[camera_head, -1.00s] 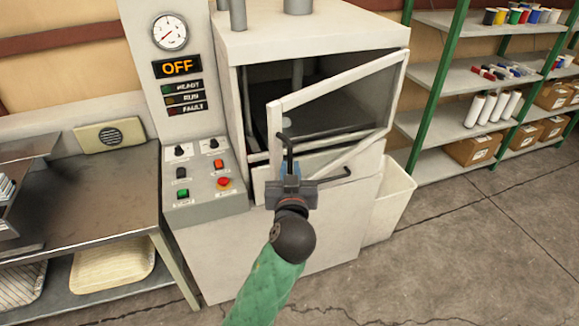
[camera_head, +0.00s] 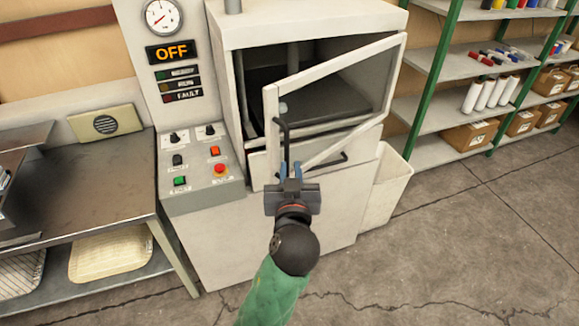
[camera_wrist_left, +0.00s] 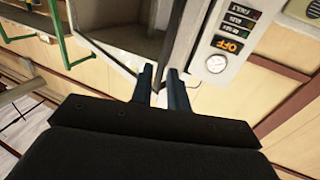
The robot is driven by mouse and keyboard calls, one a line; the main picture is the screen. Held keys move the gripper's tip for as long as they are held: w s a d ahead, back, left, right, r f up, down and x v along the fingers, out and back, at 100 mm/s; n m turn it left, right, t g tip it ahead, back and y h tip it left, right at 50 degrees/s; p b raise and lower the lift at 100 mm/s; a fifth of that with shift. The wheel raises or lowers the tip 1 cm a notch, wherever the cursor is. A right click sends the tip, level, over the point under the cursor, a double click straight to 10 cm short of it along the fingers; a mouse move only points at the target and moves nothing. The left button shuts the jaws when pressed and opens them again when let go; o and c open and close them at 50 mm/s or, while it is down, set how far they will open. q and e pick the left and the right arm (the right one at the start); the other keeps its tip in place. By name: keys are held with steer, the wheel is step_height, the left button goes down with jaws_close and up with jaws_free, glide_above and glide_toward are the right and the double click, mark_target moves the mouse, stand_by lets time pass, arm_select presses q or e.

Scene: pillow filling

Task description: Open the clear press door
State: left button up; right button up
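The clear press door (camera_head: 335,82), a white frame around a clear pane, stands ajar on the press (camera_head: 310,22). Its left edge is swung out from the opening, and its right edge is at the press. A dark upright handle (camera_head: 282,132) is on the door's left edge. My left gripper (camera_head: 291,168) is at the lower end of this handle. I cannot tell whether a finger touches the handle. My right gripper is not in view.
A control panel (camera_head: 200,188) with buttons adjoins the press on the left, below an OFF display (camera_head: 169,53). A metal table (camera_head: 85,190) stands at the left. A white bin (camera_head: 387,190) and shelves (camera_head: 440,105) are at the right. The floor in front is clear.

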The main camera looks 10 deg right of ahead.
arm_select(q)
steer(key=shift+s, duration=0.55)
steer(key=shift+c, duration=0.5)
